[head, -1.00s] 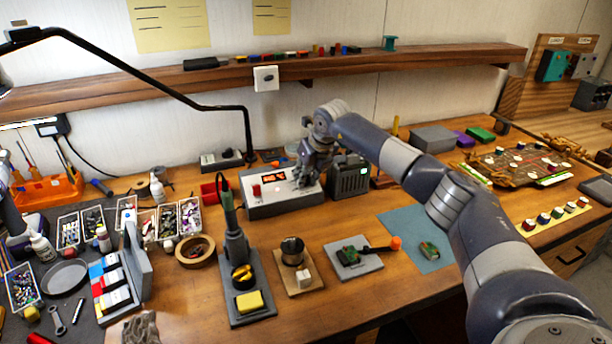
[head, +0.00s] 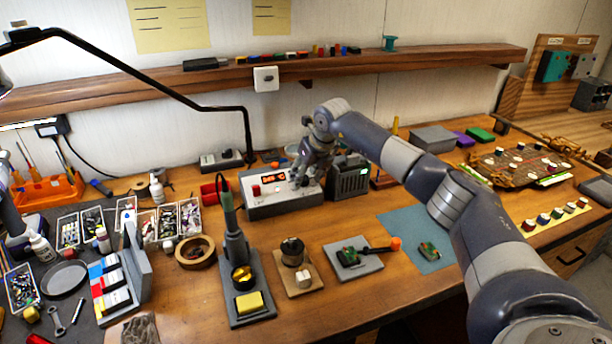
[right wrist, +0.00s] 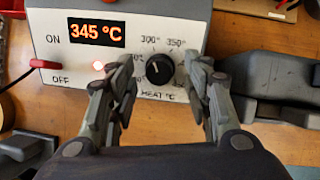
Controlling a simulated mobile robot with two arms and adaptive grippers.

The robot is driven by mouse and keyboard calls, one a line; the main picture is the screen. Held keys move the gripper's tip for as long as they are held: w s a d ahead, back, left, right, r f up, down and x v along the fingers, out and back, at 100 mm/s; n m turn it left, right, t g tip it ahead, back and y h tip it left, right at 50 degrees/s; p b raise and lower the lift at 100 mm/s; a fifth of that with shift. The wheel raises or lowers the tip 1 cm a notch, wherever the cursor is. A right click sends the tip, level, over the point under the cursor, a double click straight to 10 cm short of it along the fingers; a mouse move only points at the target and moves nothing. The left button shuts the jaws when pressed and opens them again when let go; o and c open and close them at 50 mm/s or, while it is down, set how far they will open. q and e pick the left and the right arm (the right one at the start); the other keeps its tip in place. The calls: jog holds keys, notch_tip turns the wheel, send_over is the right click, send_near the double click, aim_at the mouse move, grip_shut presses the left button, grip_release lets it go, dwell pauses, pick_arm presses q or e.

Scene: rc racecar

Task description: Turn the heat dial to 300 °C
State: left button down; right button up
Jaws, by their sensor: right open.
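The soldering station (head: 262,207) is a light box with a red-lit display, near the back of the bench. In the right wrist view its display (right wrist: 97,31) reads 345 °C. The black heat dial (right wrist: 160,69) sits right of the display, with 300° and 350° printed above it. My right gripper (head: 303,180) is over the station's right end. In the right wrist view the right gripper (right wrist: 164,82) is open, one finger on each side of the dial. I see gaps beside the dial; contact cannot be made out. The fingers partly hide the dial's scale. My left gripper is not in view.
A dark ribbed box (head: 348,178) stands close to the station's right side. The soldering iron in its stand (head: 246,290) is in front, and the black lamp arm (head: 130,77) is behind at left. The shelf (head: 440,60) runs above along the wall.

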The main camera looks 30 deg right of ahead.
jog(key=v, duration=1.1)
jog(key=shift+s+r, duration=0.2)
jog(key=shift+r, duration=0.05)
